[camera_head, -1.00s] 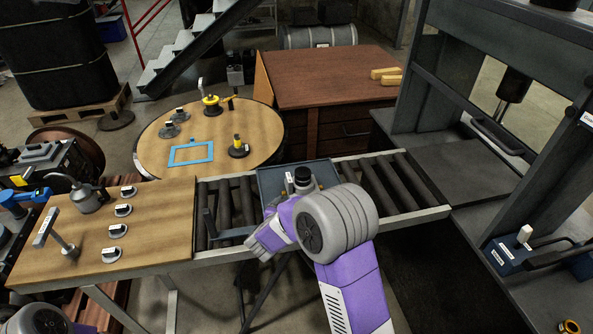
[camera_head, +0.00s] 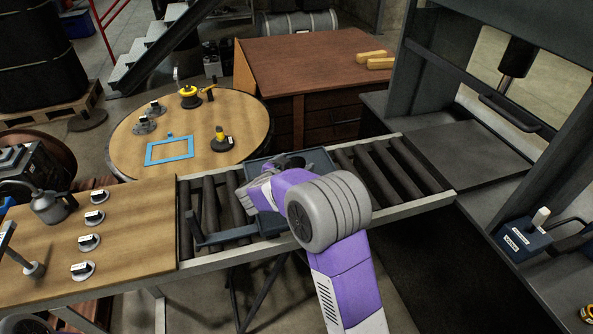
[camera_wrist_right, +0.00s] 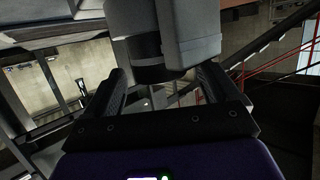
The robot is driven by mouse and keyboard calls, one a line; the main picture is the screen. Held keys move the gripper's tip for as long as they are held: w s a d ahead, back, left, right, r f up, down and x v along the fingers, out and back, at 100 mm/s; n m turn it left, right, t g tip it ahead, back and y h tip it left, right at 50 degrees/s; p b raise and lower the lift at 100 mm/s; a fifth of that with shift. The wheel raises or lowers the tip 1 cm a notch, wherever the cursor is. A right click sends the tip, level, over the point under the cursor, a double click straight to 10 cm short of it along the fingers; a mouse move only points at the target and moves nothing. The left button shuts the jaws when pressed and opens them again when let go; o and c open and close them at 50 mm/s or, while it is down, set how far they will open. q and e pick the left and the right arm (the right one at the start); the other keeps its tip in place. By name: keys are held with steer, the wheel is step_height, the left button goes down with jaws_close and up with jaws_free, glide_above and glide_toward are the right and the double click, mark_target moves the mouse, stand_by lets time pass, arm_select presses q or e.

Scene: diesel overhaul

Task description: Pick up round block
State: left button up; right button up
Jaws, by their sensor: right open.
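My right gripper (camera_head: 284,165) is over the blue-grey tray (camera_head: 318,160) on the roller conveyor, largely hidden by my purple wrist. In the right wrist view its two dark fingers (camera_wrist_right: 166,88) are apart. A grey body with a black round end (camera_wrist_right: 162,72) shows between and beyond the fingers. It looks like the round block, but I cannot tell for sure, nor whether the fingers touch it. In the head view only dark parts show by the gripper, and I cannot separate block from fingers. My left gripper is out of view.
A wooden bench (camera_head: 130,235) with several black-and-white knobs stands left. A round table (camera_head: 240,125) behind holds a blue frame (camera_head: 169,150) and small fixtures. A press (camera_head: 470,150) stands right. Conveyor rollers (camera_head: 390,170) right of the tray are clear.

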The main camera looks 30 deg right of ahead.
jaws_close()
steer(key=shift+r, duration=0.1)
stand_by(0.4)
